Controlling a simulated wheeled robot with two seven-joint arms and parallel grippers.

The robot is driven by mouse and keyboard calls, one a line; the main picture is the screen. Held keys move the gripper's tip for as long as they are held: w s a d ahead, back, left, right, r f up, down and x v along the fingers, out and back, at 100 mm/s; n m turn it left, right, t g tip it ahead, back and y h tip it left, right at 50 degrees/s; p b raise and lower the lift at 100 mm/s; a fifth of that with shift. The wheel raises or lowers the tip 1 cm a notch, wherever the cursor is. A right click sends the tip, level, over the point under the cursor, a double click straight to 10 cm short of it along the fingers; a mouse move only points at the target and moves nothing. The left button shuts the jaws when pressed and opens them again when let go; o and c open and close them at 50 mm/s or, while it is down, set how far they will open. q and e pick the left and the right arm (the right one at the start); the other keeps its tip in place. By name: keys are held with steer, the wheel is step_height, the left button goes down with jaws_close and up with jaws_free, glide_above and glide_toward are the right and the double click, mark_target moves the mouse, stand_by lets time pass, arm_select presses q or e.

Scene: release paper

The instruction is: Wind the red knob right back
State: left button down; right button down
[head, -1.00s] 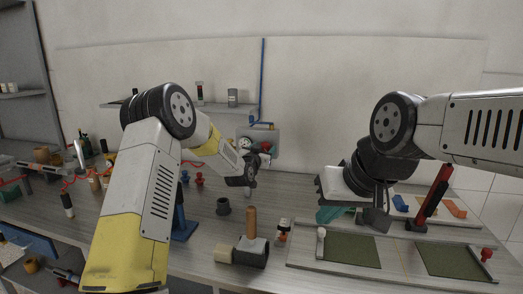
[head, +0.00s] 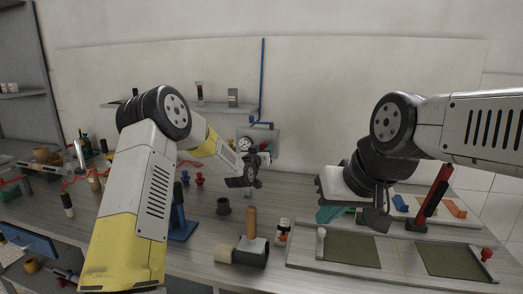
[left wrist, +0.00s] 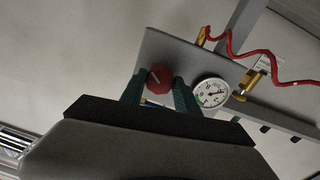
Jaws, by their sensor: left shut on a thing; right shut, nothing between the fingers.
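The red knob (left wrist: 158,77) sits on a grey panel in the left wrist view, beside a round white dial gauge (left wrist: 211,93). The two green fingers of my left gripper (left wrist: 159,88) stand on either side of the knob and are shut on it. In the head view my left gripper (head: 262,160) is up against the panel at the back of the bench and hides much of the knob. My right gripper (head: 375,219) is shut and empty, hanging above the bench on the right.
A red hose (left wrist: 262,66) runs from brass fittings beside the gauge. A board with green pads (head: 352,248) lies at the front right, with a red lever (head: 432,198) by it.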

arm_select(q)
steer(key=n, duration=0.6)
steer(key=shift+f+n, duration=0.1)
steer(key=shift+n, duration=0.2)
steer(key=n+y, duration=0.1)
steer(key=n, duration=1.7)
steer(key=shift+f+n+t+y, duration=0.15)
steer(key=shift+n+t+y, duration=0.15)
steer(key=shift+y, duration=0.1)
steer(key=c, duration=0.9)
jaws_free()
steer(key=shift+s, duration=0.15)
